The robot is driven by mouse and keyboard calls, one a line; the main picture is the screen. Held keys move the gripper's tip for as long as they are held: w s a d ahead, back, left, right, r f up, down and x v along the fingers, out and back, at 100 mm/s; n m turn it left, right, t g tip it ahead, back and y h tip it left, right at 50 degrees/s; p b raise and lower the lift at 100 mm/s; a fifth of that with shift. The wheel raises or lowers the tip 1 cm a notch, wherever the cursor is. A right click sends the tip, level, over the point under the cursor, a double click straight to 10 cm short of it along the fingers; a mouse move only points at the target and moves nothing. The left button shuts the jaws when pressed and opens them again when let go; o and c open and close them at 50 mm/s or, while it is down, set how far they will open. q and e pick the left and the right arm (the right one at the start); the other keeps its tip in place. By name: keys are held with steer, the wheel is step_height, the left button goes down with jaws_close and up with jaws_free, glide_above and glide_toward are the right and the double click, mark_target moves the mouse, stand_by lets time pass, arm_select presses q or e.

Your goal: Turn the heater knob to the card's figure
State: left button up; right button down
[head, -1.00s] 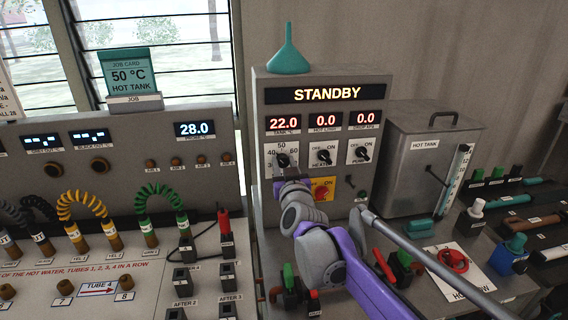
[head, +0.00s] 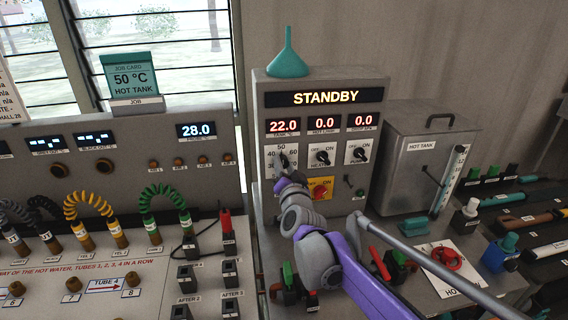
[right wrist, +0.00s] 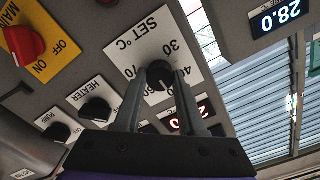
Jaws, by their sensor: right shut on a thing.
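The job card (head: 129,75) at the upper left reads 50 °C, HOT TANK. The heater box (head: 262,100) shows STANDBY, with 22.0 on its left readout. Its SET °C knob (right wrist: 159,70) is black on a white plate (right wrist: 150,40) marked from 30 to 70. My right gripper (head: 284,172) is at this knob in the head view, partly covering it. In the right wrist view my right gripper (right wrist: 158,92) has its fingers on either side of the knob, shut on it. The fingers hide part of the scale, and I cannot tell which figure the pointer meets. My left gripper is not in view.
The HEATER switch (head: 322,157) and the PUMP switch (head: 359,154) sit right of the knob. A red main switch (head: 320,189) on yellow is just below. A teal funnel (head: 287,58) stands on the box. The hot tank (head: 410,170) stands to the right.

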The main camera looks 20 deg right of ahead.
stand_by(0.3)
steer(key=c, duration=0.5)
jaws_free()
steer(key=shift+s, duration=0.15)
steer(key=v, duration=1)
steer(key=shift+s, duration=0.3)
